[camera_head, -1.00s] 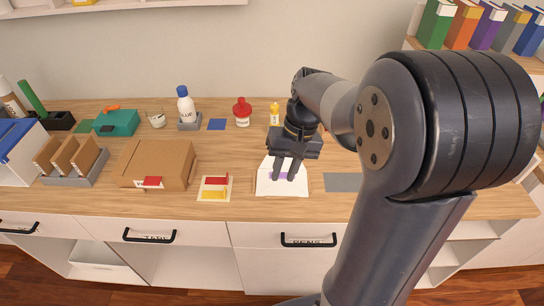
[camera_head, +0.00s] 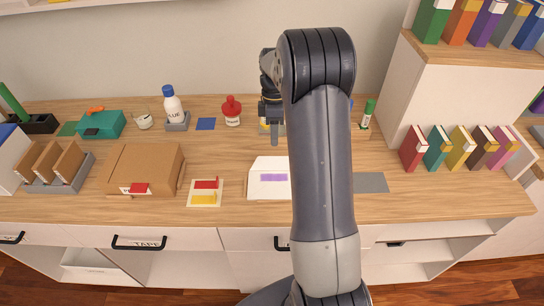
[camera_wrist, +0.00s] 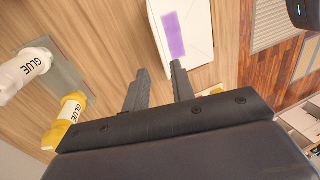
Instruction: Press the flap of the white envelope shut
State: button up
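The white envelope (camera_head: 266,192) lies on the wooden counter with a purple strip (camera_head: 273,177) across it. Its upper part tapers toward the back edge; I cannot tell how far the flap stands up. My arm hides the envelope's right side in the head view. In the wrist view the envelope (camera_wrist: 200,30) lies beyond my fingertips, with the purple strip facing me. My gripper (camera_wrist: 159,68) has its two fingers apart with nothing between them. In the head view my gripper (camera_head: 273,135) hangs behind the envelope, pointing down and clear of it.
A yellow glue bottle (camera_wrist: 68,120) and a white glue container (camera_wrist: 22,68) are near my gripper. A red bottle (camera_head: 232,112) stands behind left. A card with red and yellow strips (camera_head: 204,193) lies left of the envelope, then a cardboard box (camera_head: 143,168). A grey pad (camera_head: 371,182) lies right.

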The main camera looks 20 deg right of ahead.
aim_at(274, 157)
jog(key=p+x, duration=0.1)
jog(key=x, duration=0.7)
jog(key=shift+s+a+f, duration=0.1)
jog(key=shift+f, duration=0.25)
jog(key=shift+c, duration=0.4)
grip_shut()
